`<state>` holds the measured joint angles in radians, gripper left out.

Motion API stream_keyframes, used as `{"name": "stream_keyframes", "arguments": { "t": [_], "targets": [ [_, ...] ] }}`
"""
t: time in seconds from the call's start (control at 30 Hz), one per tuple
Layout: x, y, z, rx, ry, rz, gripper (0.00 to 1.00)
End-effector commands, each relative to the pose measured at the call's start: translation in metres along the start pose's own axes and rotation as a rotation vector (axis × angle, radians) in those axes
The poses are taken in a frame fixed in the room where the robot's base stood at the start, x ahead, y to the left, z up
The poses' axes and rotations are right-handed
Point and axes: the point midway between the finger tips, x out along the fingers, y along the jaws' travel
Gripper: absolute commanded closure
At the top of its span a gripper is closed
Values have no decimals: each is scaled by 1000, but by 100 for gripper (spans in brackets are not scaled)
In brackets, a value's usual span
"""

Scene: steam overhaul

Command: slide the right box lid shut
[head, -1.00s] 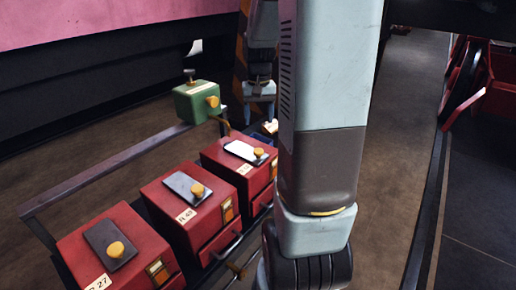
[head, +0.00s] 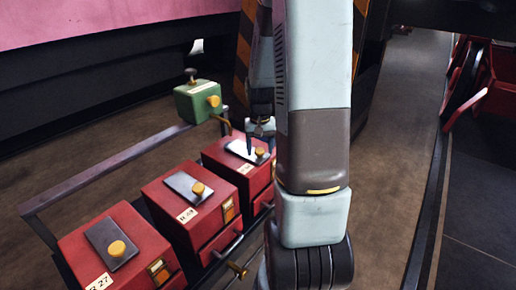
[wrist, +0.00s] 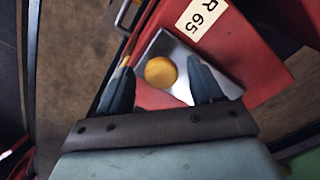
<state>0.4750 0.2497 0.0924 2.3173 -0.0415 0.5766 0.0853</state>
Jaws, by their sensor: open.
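The right red box (head: 220,162) is the farthest of the row in the head view. Its lid is a shiny metal plate (wrist: 167,47) with a round yellow knob (wrist: 161,72). The lid also shows in the head view (head: 238,149), with the knob (head: 261,152) near its right end. My gripper (head: 261,143) is over this box, pointing down. In the wrist view its open fingers (wrist: 160,78) stand either side of the knob, with gaps on both sides. I cannot tell how far the fingertips are above the lid.
Two similar red boxes, a middle one (head: 168,208) and a near one (head: 88,246), stand in the same row. Handles (head: 228,246) stick out at the boxes' front. Brown floor lies right of my arm.

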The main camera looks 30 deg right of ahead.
Motion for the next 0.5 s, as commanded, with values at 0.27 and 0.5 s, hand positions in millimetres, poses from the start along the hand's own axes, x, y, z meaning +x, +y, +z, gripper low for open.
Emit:
{"name": "stream_keyframes", "arguments": {
  "t": [0.27, 0.5],
  "targets": [
    [0, 0, 0, 0, 0, 0, 43],
    [0, 0, 0, 0, 1, 0, 66]
  ]
}}
